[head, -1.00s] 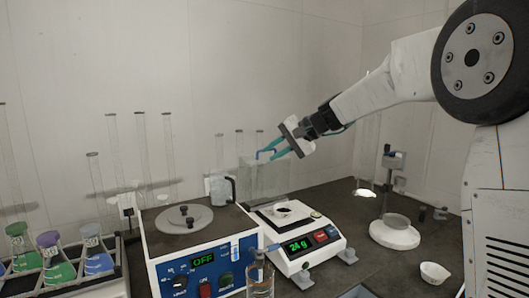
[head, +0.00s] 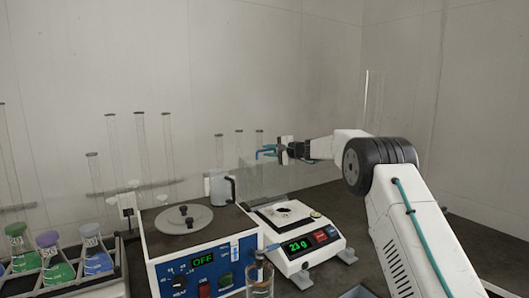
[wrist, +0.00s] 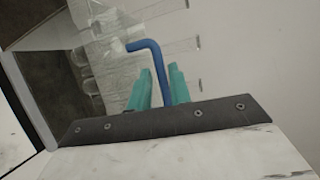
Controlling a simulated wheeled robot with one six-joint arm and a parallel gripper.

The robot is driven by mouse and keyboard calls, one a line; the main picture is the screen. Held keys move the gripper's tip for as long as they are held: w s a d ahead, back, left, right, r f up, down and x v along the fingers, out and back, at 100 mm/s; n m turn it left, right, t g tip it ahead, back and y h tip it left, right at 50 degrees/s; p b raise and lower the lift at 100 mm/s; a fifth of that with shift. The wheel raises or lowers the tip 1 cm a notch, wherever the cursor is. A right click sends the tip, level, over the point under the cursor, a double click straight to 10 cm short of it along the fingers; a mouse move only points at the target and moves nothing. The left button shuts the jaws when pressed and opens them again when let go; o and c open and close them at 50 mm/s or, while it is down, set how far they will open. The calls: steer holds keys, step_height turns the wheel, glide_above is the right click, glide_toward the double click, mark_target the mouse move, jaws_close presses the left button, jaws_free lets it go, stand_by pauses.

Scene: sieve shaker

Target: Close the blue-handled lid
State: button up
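The clear lid (head: 268,180) stands raised at the back of the white balance, its panel faint against the wall. Its bent blue handle (head: 266,150) is at the upper edge; in the wrist view the blue handle (wrist: 150,55) runs down between my teal fingers. My gripper (head: 270,153) is at the handle, coming from the right. In the wrist view my gripper (wrist: 160,88) looks open, with a small gap beside the rod; any contact with the right finger is unclear.
The balance (head: 308,252) reads 23 g. A blue-fronted device (head: 205,270) showing OFF stands left of it. A grey mug (head: 220,189), a clear bottle (head: 260,278) and a rack of colored flasks (head: 60,278) are nearby. The bench right of the balance is bare.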

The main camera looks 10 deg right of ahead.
steer(key=shift+x, duration=1.2)
jaws_close()
steer(key=shift+s+r, duration=0.1)
steer(key=shift+s, duration=0.05)
